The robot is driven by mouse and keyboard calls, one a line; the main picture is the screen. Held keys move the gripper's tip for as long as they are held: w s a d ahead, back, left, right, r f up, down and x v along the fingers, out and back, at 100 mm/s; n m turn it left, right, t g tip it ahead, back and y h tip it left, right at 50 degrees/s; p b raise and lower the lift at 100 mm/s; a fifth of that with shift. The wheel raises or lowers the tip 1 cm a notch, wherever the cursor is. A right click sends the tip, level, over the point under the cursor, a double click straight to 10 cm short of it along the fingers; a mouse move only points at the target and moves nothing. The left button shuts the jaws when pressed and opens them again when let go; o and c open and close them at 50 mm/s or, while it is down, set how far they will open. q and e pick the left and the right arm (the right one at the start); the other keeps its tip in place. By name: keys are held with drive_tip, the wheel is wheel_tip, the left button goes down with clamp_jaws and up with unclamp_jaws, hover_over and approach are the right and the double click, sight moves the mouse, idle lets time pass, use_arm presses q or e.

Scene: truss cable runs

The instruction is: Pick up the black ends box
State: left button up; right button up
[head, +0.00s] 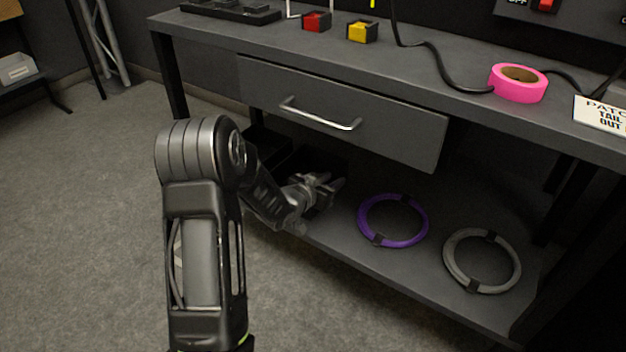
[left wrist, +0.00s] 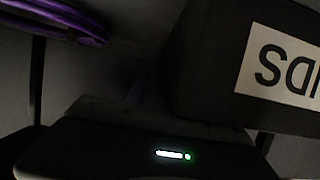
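The black ends box (left wrist: 205,65) fills the upper right of the left wrist view, close to the camera. Its white label shows upside-down letters, partly cut off by the frame. In the head view, a dark box shape (head: 320,160) stands on the lower shelf below the drawer, mostly in shadow and partly hidden by my arm. My left gripper (head: 325,186) is at this shape's front, its fingers apart. I cannot tell whether it touches the box. My right gripper is in neither view.
A purple cable coil (head: 364,226) and a grey cable coil (head: 451,262) lie on the lower shelf (head: 400,275) to the right. The drawer (head: 390,135) hangs above my gripper. Pink tape (head: 515,92) sits on the bench top. Open floor lies at left.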

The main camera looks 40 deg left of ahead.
use_arm(q)
drive_tip(key=shift+c, duration=0.2)
idle(0.3)
clamp_jaws()
idle(1.2)
